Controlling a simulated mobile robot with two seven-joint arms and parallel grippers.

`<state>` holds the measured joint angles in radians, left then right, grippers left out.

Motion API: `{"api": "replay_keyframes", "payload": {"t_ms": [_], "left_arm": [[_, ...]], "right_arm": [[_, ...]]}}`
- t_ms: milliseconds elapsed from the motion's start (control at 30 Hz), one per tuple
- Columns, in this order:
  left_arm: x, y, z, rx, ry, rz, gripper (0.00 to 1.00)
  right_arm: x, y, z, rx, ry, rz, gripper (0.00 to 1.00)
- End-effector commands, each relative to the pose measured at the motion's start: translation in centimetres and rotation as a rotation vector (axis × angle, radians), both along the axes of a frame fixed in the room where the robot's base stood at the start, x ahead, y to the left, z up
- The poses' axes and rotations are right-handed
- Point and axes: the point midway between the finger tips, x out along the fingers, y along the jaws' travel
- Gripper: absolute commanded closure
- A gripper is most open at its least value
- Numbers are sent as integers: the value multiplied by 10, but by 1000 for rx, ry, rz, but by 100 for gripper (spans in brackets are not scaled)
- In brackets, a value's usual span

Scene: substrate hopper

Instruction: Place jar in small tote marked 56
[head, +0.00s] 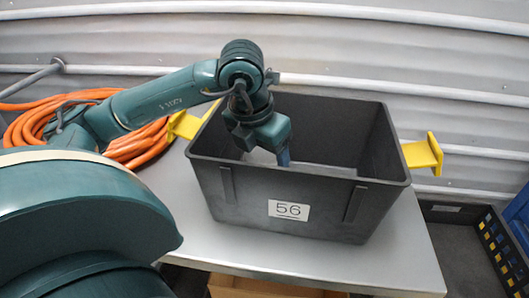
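The dark grey tote (240,205) with a white label reading 56 stands on a metal table and has yellow handles at both sides. My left arm comes in from the left, and my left gripper (283,157) points down inside the tote, behind its front wall. A small bluish part shows at its lower end; I cannot tell whether it is a finger or something held. The fingertips are hidden. No jar can be made out clearly; a pale patch shows inside the tote. My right gripper is not in view.
A coil of orange hose (140,145) lies on the table behind my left arm. The metal table (385,262) is bare in front of the tote. A dark crate with yellow slots (500,250) is at the right. A corrugated wall with pipes rises behind.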

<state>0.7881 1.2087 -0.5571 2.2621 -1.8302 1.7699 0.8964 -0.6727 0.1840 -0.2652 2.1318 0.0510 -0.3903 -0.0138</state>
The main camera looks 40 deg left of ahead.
Motion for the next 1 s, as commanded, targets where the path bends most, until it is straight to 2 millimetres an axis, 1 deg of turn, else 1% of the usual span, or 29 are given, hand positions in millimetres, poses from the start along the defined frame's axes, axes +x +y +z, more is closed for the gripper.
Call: {"api": "replay_keyframes", "payload": {"t_ms": [67,100,333,367,567,700,767,867,1000], "left_arm": [[0,0,-3,0,-2,0,78],[0,0,-3,0,0,0,30],[0,0,-2,0,0,0,11],[0,0,-2,0,0,0,9],[0,0,-2,0,0,0,9],[0,0,5,-1,-2,0,9],[-2,0,13,-2,-4,-1,9],[-7,-1,32,-1,-6,0,9],[-16,-1,64,0,-8,-1,9]], "right_arm": [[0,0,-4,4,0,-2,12],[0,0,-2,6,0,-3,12],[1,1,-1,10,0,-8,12],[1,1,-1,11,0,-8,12],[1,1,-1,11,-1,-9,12],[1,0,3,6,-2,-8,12],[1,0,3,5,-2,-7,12],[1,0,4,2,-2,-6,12],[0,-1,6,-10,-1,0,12]]}}
